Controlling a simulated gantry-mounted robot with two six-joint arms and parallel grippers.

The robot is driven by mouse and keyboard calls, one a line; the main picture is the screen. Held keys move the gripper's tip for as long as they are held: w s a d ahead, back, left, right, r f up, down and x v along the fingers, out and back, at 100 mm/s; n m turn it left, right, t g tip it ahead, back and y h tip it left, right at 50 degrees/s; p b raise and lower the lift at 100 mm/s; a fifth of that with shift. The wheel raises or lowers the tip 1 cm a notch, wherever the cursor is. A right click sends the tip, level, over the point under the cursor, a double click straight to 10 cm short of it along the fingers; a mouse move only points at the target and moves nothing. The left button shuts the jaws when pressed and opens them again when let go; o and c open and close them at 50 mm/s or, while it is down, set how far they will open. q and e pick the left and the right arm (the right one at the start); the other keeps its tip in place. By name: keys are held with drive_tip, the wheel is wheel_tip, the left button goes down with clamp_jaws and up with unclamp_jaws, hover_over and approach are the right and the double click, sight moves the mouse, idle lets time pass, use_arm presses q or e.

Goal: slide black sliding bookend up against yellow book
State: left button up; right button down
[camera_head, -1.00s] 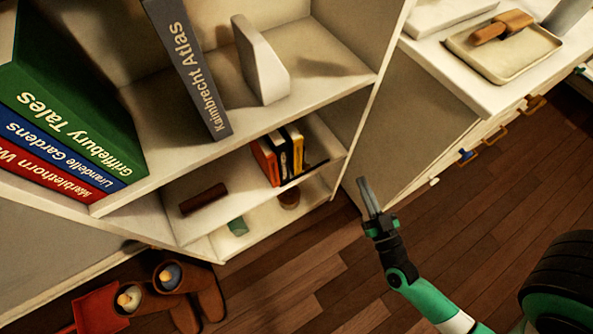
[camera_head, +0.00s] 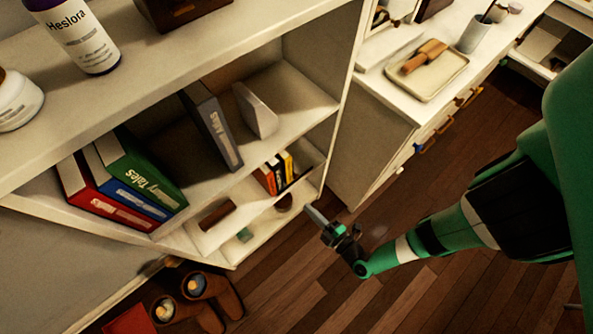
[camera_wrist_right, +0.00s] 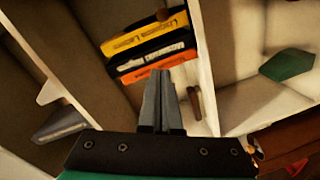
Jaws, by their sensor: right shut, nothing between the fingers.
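The yellow book (camera_head: 287,162) stands on the lower shelf at the right end of a short row, beside a black book and an orange book (camera_head: 265,178). A thin dark piece, seemingly the black sliding bookend (camera_head: 302,176), shows just right of it; its exact gap to the book is unclear. The yellow book (camera_wrist_right: 150,34) also shows at the top of the right wrist view. My right gripper (camera_head: 308,210) is shut and empty, in front of the shelf's right end and below the row. Its fingers (camera_wrist_right: 160,80) point toward the books. My left gripper is out of view.
A brown cylinder (camera_head: 217,214) lies on the same shelf, left of the books. Upright side panels and shelf edges (camera_wrist_right: 207,65) border the compartment. A grey book and a white bookend (camera_head: 256,110) stand on the shelf above.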

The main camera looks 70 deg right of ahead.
drive_tip(key=w+d+f+b, duration=0.1)
drive_tip(key=w+d+b, duration=0.1)
drive_tip(key=w+d+f+b, duration=0.1)
drive_tip(key=w+d+b, duration=0.4)
drive_tip(key=shift+w+d+f+b, duration=0.3)
drive_tip(key=shift+f+b, duration=0.05)
drive_tip(key=shift+f, duration=0.05)
drive_tip(key=shift+s+d+b, duration=0.2)
drive_tip(key=shift+d+b, duration=0.05)
drive_tip(key=shift+b, duration=0.05)
drive_tip(key=shift+d, duration=0.25)
